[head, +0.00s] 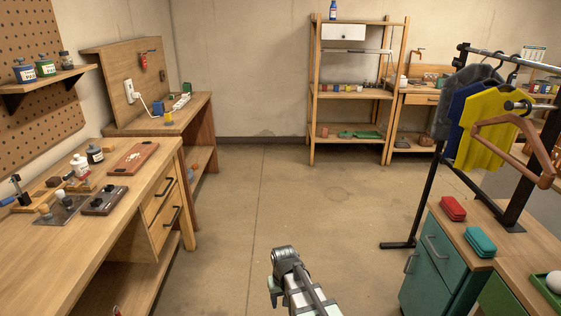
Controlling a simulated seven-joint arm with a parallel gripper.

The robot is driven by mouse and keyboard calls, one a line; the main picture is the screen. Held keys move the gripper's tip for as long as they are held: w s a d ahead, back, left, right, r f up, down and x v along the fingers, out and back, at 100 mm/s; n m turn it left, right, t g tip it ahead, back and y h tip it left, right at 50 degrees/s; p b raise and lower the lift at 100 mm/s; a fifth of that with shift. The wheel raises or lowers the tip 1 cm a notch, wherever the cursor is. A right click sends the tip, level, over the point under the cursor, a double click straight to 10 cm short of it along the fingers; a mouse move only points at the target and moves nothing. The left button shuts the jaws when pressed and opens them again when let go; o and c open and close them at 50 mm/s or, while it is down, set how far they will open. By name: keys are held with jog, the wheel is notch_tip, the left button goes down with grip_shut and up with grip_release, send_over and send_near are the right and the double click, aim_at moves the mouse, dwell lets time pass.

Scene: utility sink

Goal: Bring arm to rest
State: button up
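Part of my own grey metal arm (297,284) rises from the bottom edge of the head view, a little right of the middle. Its rounded joint is uppermost, over the bare floor. No fingertips can be made out, and the rest of the arm is cut off by the bottom edge. My gripper is not in view, so whether it is open or shut does not show. The visible part of the arm appears apart from the furniture on both sides.
A wooden workbench (140,205) with tools and bottles stands at left. At right are a teal cabinet (440,262) with red and teal cases on top and a clothes rack (430,195) with shirts. A wooden shelf (350,92) stands behind. The concrete floor (290,190) between is clear.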

jog(key=s+d+f+m, duration=0.2)
jog(key=s+d, duration=0.1)
jog(key=d, duration=0.5)
jog(key=s+d+f+m, duration=0.1)
jog(key=s+d+f, duration=0.25)
jog(key=d, duration=0.45)
jog(key=s+f+g, duration=0.3)
jog(key=s+f, duration=0.6)
jog(key=s, duration=0.5)
jog(key=s+f+g, duration=0.3)
jog(key=s+f, duration=0.7)
jog(key=s, duration=0.5)
jog(key=shift+s+g, duration=0.15)
jog(key=shift+g, duration=0.25)
